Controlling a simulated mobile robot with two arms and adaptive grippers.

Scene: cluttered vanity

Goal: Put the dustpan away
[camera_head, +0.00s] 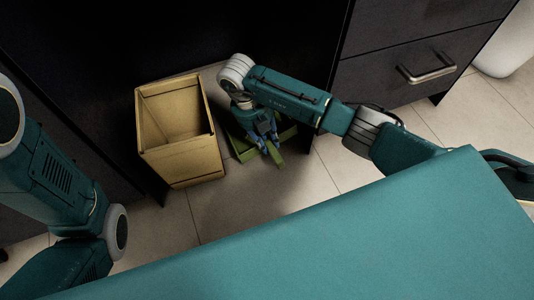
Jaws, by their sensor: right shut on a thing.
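A green dustpan (277,153) is on or just above the floor inside the dark cabinet opening, right of a tan box. My right gripper (269,142) points down over it and is shut on its handle. The arm and gripper hide part of the dustpan, and I cannot tell whether it touches the floor. My left arm is at the left edge, and its gripper is out of view.
The open tan box (182,168) stands just left of the dustpan and looks empty. Dark drawers with a metal handle (427,68) are at the right. A white rounded object (500,52) stands at the top right. Tiled floor (215,215) is clear in front.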

